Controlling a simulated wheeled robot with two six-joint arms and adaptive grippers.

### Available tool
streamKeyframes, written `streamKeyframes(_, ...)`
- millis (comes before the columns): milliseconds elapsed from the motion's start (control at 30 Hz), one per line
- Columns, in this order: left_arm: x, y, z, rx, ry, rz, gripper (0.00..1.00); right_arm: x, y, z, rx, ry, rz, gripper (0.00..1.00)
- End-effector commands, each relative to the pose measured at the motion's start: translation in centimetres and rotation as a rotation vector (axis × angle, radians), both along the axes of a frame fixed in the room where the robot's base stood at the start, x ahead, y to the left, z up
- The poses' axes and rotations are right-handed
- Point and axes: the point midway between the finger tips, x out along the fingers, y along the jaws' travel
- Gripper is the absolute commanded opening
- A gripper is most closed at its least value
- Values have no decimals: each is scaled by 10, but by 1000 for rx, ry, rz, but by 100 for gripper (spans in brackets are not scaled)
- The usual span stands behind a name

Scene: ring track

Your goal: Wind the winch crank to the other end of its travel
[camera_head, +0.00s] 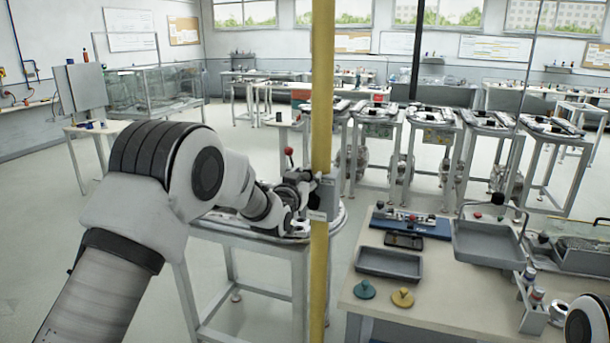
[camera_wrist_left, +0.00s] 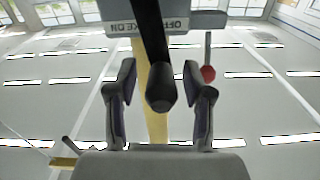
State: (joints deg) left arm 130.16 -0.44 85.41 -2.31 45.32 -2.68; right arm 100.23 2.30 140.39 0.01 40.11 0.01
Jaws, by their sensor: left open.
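The winch (camera_head: 327,196) is a small grey box on the yellow post (camera_head: 321,90) in the head view. Its front shows in the left wrist view as a grey plate (camera_wrist_left: 196,22) lettered "OFF" and "BRAKE ON". The winch crank (camera_wrist_left: 161,88) is a black arm with a rounded black grip, and the grip stands between my left fingers. My left gripper (camera_wrist_left: 162,100) is open, with a gap on both sides of the grip. In the head view my left gripper (camera_head: 304,188) is beside the post and hides most of the crank. My right gripper is out of view.
A lever with a red ball (camera_wrist_left: 208,73) is close to my left fingers; the ball also shows in the head view (camera_head: 288,152). A table (camera_head: 440,318) with trays and tools stands at the right. Open floor (camera_head: 60,215) lies at the left.

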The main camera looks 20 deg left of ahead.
Motion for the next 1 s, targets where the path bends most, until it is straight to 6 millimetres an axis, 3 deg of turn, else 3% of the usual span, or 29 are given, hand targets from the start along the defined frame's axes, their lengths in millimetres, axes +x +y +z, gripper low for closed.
streamKeyframes(67, 0, 0, -1, 0, 0, 0, 51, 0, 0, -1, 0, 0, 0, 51)
streamKeyframes(100, 0, 0, -1, 0, 1, 0, 44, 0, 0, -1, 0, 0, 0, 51)
streamKeyframes(233, 0, 0, -1, 0, 1, 0, 0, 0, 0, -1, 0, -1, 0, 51)
streamKeyframes(1000, 0, 7, -3, -68, 3, 2, 0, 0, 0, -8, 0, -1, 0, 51)
